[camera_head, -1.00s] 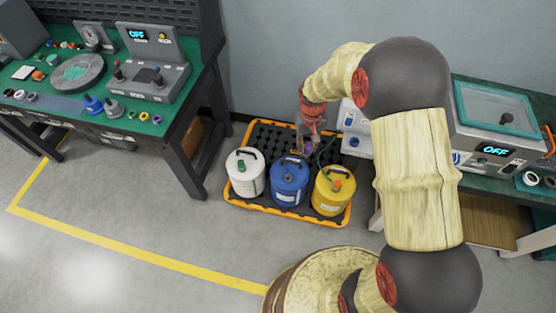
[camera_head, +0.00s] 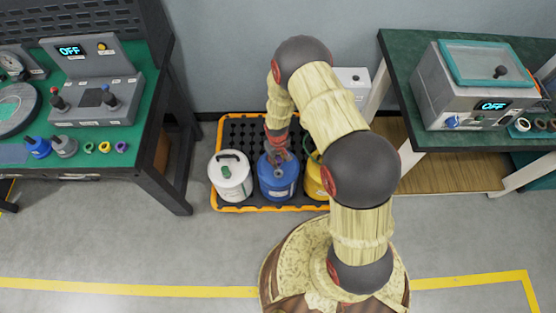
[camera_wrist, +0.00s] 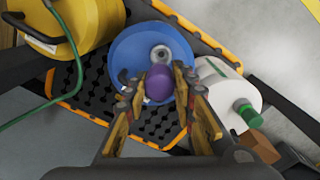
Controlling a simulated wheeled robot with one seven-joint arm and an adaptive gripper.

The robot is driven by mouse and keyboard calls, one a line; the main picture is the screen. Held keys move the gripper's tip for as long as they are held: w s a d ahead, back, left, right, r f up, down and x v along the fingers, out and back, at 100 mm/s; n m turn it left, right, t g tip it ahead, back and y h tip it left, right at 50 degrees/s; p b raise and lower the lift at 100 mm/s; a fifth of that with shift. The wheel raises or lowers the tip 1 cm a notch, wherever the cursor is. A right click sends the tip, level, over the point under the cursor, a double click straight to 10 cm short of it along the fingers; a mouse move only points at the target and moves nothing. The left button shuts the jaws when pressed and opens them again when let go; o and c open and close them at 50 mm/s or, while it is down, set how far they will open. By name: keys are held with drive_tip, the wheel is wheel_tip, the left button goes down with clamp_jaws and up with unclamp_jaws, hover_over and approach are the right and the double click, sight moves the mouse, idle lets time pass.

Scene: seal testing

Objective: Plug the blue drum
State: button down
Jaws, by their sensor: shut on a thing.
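The blue drum (camera_head: 278,188) stands upright between a white and a yellow drum. Its top shows in the wrist view (camera_wrist: 128,58), with a grey round opening (camera_wrist: 161,52). My gripper (camera_head: 279,153) is above the back of the blue drum's top. In the wrist view my gripper (camera_wrist: 158,92) is shut on a purple round plug (camera_wrist: 159,85). The plug appears just beside the opening and hides its near edge; I cannot tell the height gap between them. The plug's underside is hidden.
The white drum (camera_head: 231,185) with a green cap and the yellow drum (camera_head: 313,186) stand close on either side, on a black spill tray with an orange rim (camera_head: 229,208). A green hose (camera_wrist: 58,82) runs by the yellow drum. Benches stand left (camera_head: 150,100) and right (camera_head: 395,50).

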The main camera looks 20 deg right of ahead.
drive_tip(key=shift+f+b, duration=1.8)
drive_tip(key=shift+f, duration=0.8)
drive_tip(key=shift+s+f+b, duration=0.1)
drive_tip(key=shift+f+b, duration=0.8)
drive_tip(key=shift+f, duration=0.5)
drive_tip(key=c, duration=1.4)
unclamp_jaws()
wheel_tip(320, 180, up, 12)
drive_tip(key=shift+a, duration=0.1)
